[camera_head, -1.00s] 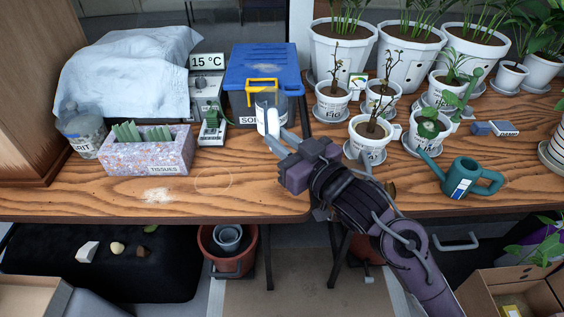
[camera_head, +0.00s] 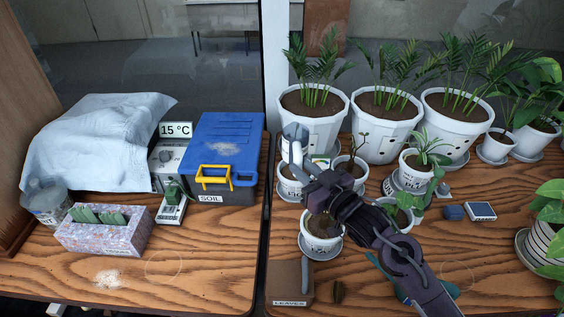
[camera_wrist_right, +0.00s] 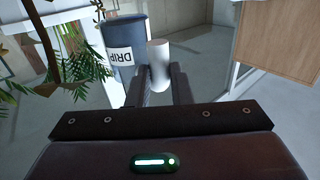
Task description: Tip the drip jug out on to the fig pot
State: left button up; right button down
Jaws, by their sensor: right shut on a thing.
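My right gripper (camera_head: 301,163) is shut on the pale handle (camera_wrist_right: 158,62) of the grey-blue drip jug (camera_head: 293,136). In the right wrist view the jug (camera_wrist_right: 125,48) shows its DRIP label between the fingers' left side and the plant leaves. The jug is raised and looks near upright, with at most a slight tilt. In the head view it overlaps the small white pot (camera_head: 290,188), whose label is partly covered and looks like FIG. Two similar small pots stand close by: one behind the wrist (camera_head: 357,184), one in front (camera_head: 321,246) with an unclear label. My left gripper is out of view.
Large palm pots (camera_head: 384,140) stand behind the small pots. A leaves box (camera_head: 290,284) is at the front edge. The teal watering can is mostly hidden by my arm.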

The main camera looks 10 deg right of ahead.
jog(key=shift+d+f+m+g+h+p, duration=0.15)
jog(key=shift+f+m+g+p, duration=0.3)
jog(key=shift+f, duration=1.1)
jog(key=shift+d+f+m+g+h+p, duration=0.2)
jog(key=shift+f+g+p, duration=0.4)
jog(key=shift+f, duration=0.95)
jog(key=shift+s+a, duration=0.1)
jog(key=shift+a, duration=0.05)
jog(key=shift+r+p, duration=0.25)
jog(key=shift+p, duration=0.8)
